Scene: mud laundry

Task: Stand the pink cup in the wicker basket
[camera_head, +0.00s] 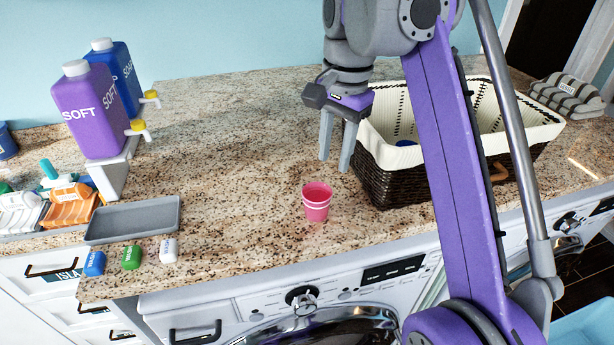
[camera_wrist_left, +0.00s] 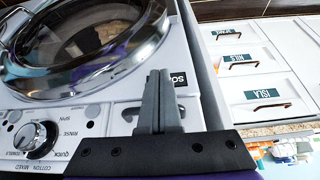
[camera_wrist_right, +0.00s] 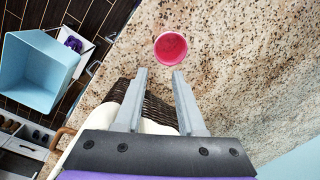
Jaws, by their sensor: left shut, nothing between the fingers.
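The pink cup (camera_head: 316,201) stands upright on the granite counter, left of the wicker basket. The wicker basket (camera_head: 388,189) is dark brown with a cream liner; my right arm covers part of it. My right gripper (camera_head: 335,165) is open and empty above the counter, behind the cup and beside the basket. In the right wrist view the cup (camera_wrist_right: 171,48) lies beyond the gap between the open fingertips (camera_wrist_right: 160,72), apart from them. The basket's wicker side (camera_wrist_right: 158,108) shows behind the fingers there. My left gripper (camera_wrist_left: 159,75) is shut and empty in front of the washing machine.
Purple (camera_head: 94,115) and blue (camera_head: 122,68) soap bottles stand on a stand at the left. Striped towels (camera_head: 566,95) lie right of the basket. The counter between tray and cup is clear.

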